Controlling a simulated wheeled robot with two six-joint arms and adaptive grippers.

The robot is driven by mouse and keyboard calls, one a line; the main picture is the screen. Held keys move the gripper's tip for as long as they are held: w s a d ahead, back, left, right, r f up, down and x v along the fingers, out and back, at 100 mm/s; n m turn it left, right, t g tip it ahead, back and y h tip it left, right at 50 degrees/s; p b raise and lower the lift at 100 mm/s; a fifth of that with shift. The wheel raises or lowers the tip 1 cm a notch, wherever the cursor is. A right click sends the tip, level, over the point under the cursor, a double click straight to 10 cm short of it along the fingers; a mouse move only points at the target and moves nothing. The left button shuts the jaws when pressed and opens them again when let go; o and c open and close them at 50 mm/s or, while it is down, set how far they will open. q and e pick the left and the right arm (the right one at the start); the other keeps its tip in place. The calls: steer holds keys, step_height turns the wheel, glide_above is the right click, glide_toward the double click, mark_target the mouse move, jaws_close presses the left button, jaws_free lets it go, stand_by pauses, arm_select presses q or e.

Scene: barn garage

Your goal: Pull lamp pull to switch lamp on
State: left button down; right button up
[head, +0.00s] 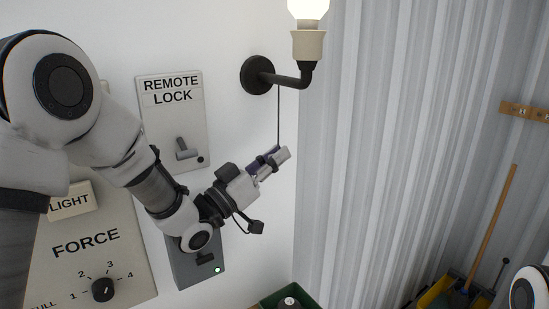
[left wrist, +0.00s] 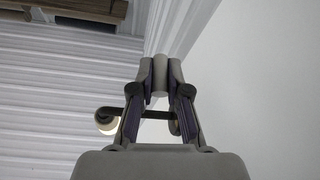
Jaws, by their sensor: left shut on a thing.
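The wall lamp (head: 308,46) has a dark bracket, a cream socket and a bulb (head: 308,8) that glows bright warm white at the top edge of the head view. A thin cord (head: 278,115) hangs straight down from the bracket to my left gripper (head: 280,157). In the left wrist view my left gripper (left wrist: 160,82) is shut on the lamp pull (left wrist: 160,75), a grey rounded piece between the fingertips. In the head view the fingers mostly hide the pull. The lamp also shows behind the fingers in the left wrist view (left wrist: 106,121). My right gripper is out of view.
A remote lock panel (head: 158,95) with a toggle, a force panel (head: 85,243) with a knob, and a grey box (head: 184,273) with a green light are on the wall behind my left arm. Corrugated wall (head: 400,130) stands right. A green container (head: 270,299) is below.

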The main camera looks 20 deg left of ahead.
arm_select(q)
steer(key=shift+f+b, duration=0.45)
steer(key=shift+f, duration=0.45)
steer(key=c, duration=1.1)
jaws_free()
steer(key=shift+c, duration=0.2)
steer(key=shift+w+d, duration=0.15)
steer(key=shift+w, duration=0.05)
steer(key=v, duration=0.7)
steer(key=shift+s+f, duration=0.2)
